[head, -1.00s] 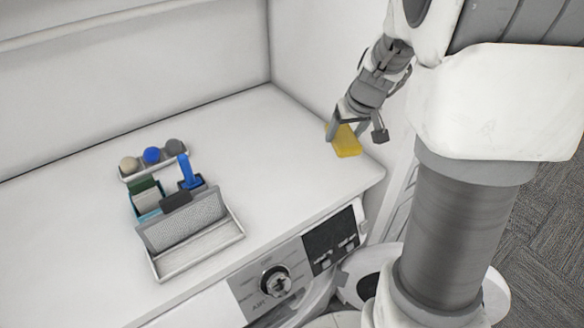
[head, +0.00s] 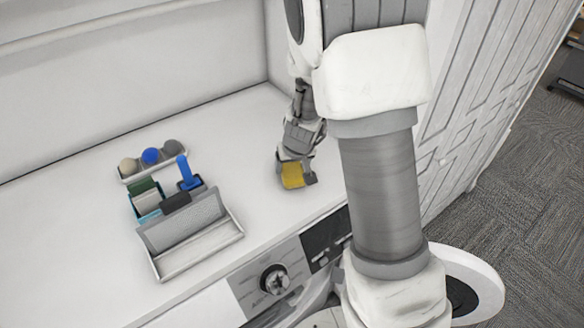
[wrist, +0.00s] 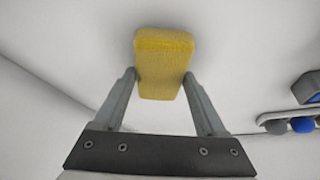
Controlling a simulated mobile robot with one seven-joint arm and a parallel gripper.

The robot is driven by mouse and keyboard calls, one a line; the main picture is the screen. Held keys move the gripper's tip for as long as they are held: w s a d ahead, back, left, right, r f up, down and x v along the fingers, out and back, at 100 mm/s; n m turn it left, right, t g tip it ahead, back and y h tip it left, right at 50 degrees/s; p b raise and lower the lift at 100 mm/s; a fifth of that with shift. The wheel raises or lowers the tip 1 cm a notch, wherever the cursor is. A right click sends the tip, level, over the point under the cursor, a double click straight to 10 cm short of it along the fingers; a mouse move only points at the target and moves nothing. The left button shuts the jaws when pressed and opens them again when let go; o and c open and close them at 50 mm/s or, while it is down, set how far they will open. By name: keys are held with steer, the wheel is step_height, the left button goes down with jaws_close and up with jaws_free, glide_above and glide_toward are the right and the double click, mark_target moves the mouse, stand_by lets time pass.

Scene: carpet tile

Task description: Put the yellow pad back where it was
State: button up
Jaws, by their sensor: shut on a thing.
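The yellow pad (head: 292,176) is a small rectangular block held in my gripper (head: 296,178), over the right part of the white counter top. The wrist view shows the pad (wrist: 163,62) between the two fingertips of my gripper (wrist: 160,85), jutting out past them. The head view does not show clearly how high the pad is above the counter. To the left is a grey caddy (head: 190,232) with a mesh front and an open tray. Behind its mesh stand a green pad (head: 144,187), a pale pad (head: 148,202) and a blue-handled tool (head: 187,172).
A small rack (head: 153,165) with a beige, a blue and a grey ball stands behind the caddy. The white counter (head: 248,150) is clear between caddy and gripper. A back wall and side wall bound it. A control panel with a knob (head: 275,279) is below the front edge.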

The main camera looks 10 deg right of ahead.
steer(key=shift+f, duration=0.2)
steer(key=shift+f, duration=0.15)
steer(key=o, duration=1.4)
steer(key=s+a+r+y+p, duration=0.1)
steer(key=s+r+p, duration=0.1)
steer(key=s+r, duration=0.7)
steer(key=s+a+r+y+p, duration=0.15)
steer(key=s+r, duration=0.35)
steer(key=r, duration=0.8)
steer(key=s+r, duration=0.1)
steer(key=s, duration=0.3)
steer(key=s+d+r+h, duration=0.1)
steer(key=s+r, duration=0.1)
steer(key=s, duration=0.2)
steer(key=s+d+r+h, duration=0.1)
steer(key=s+r, duration=0.1)
steer(key=s, duration=0.1)
steer(key=shift+s+d+r+t+h, duration=0.2)
steer(key=shift+s+d+t+h, duration=0.05)
steer(key=shift+s+t, duration=0.15)
